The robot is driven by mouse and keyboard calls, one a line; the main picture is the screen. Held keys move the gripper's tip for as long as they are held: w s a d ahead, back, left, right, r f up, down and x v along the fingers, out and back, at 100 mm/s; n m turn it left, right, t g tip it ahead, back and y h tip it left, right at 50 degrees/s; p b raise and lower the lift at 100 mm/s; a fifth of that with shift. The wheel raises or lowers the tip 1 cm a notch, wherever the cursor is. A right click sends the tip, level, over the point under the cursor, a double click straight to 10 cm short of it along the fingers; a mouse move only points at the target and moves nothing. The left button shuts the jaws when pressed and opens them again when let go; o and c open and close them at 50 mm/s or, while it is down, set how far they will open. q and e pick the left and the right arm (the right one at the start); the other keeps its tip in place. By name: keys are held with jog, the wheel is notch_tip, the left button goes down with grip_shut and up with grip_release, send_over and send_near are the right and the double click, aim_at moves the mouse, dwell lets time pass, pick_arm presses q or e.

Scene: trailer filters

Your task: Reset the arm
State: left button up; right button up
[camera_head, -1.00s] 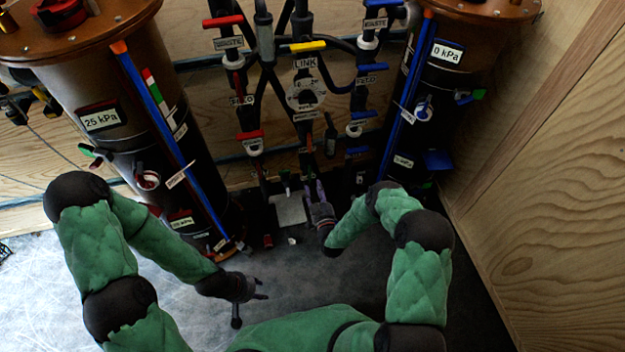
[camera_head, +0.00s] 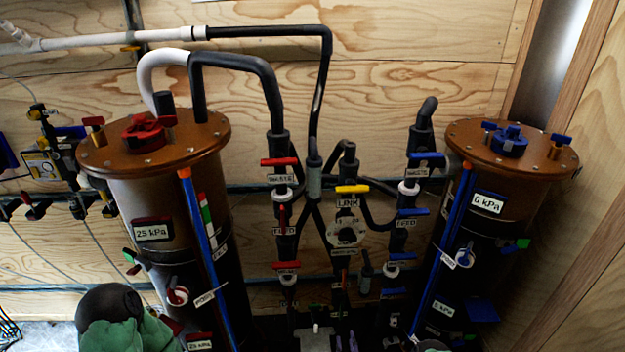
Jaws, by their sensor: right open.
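My right gripper (camera_head: 352,342) shows only as fingertips at the bottom edge, below the pipework between the two filter tanks; it is small and dark, and it is open. No held object shows. Part of my left arm (camera_head: 125,332), in a green padded sleeve with a black joint, shows at the lower left. My left gripper is out of view below. A dark piece of my right arm just shows at the bottom edge.
The left filter tank (camera_head: 200,185) reads 25 kPa; the right tank (camera_head: 478,222) reads 0 kPa. Between them stand black pipes with red and blue valve handles and a yellow LINK handle (camera_head: 352,189). A wooden wall (camera_head: 400,100) closes the back and right.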

jog(key=s+a+r+m+g+y+p, duration=0.1)
jog(key=s+a+r+g+p, duration=0.1)
jog(key=s+g, duration=0.4)
jog(key=s+a+r+g+y+p, duration=0.1)
jog(key=s+a+r+g+p, duration=0.1)
jog(key=s, duration=1)
jog(key=s+a+r+m+g+y+p, duration=0.1)
jog(key=s+a+r+g+y+p, duration=0.1)
jog(key=s+r+g, duration=0.3)
jog(key=s+a+g+p, duration=0.1)
jog(key=s+g, duration=0.3)
jog(key=shift+s+m+g, duration=0.2)
jog(key=shift+m+g, duration=0.1)
jog(key=shift+w, duration=0.15)
